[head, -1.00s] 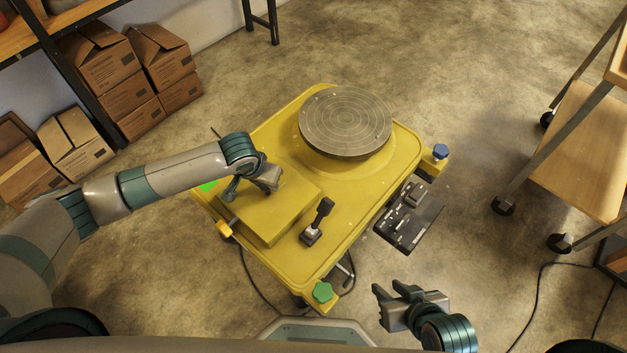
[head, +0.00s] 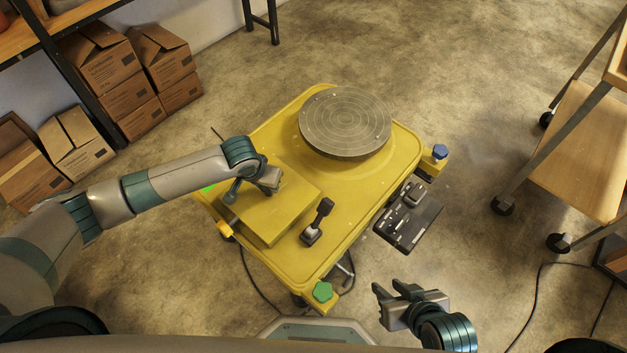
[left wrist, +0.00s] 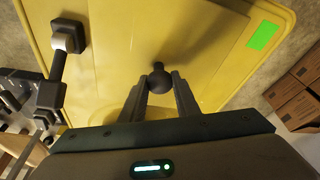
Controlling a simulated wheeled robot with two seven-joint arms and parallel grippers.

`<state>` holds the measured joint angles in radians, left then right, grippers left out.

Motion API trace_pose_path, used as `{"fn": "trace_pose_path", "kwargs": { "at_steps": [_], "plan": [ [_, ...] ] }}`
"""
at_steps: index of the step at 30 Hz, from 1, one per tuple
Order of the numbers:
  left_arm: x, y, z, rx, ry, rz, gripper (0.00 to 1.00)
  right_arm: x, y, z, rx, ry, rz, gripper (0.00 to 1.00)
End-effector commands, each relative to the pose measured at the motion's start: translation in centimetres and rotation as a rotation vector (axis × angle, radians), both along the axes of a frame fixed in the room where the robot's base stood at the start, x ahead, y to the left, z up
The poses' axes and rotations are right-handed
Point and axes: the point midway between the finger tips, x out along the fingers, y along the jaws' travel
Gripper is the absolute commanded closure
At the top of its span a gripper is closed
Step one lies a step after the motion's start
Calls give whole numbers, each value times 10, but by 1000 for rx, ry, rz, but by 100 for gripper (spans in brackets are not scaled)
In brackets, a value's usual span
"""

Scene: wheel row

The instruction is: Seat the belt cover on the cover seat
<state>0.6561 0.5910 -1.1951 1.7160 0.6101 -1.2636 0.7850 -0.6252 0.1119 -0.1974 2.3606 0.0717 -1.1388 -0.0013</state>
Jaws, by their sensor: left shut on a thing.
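The belt cover (head: 285,222) is a yellow box-like lid on the front left of the yellow machine deck. My left gripper (head: 268,183) is above it and shut on its dark round knob. The left wrist view shows the knob (left wrist: 158,78) between the fingertips. The cover lies low over the deck; I cannot tell whether it rests fully down. The cover seat is not distinguishable, apparently hidden under the cover. My right gripper (head: 388,291) is open and empty, off the deck's front right.
A round grey wheel (head: 345,122) stands at the back of the deck. A black lever (head: 317,222) rises close to the cover's right side. A green knob (head: 322,291), a blue knob (head: 440,151) and a dark side tray (head: 408,215) edge the machine.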

Motion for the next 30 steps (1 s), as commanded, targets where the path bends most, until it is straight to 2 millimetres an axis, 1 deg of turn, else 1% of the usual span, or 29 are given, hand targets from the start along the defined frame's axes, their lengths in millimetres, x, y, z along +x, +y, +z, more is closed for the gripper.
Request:
{"fn": "trace_pose_path", "kwargs": {
  "at_steps": [14, 30],
  "plan": [
    [0, 0, -1, 1, 1, 0, 100, 0, 0, 1, 0, 0, 0, 69],
    [-1, 0, -1, 1, 1, 0, 100, 0, 0, 12, 0, 0, 0, 69]
  ]
}}
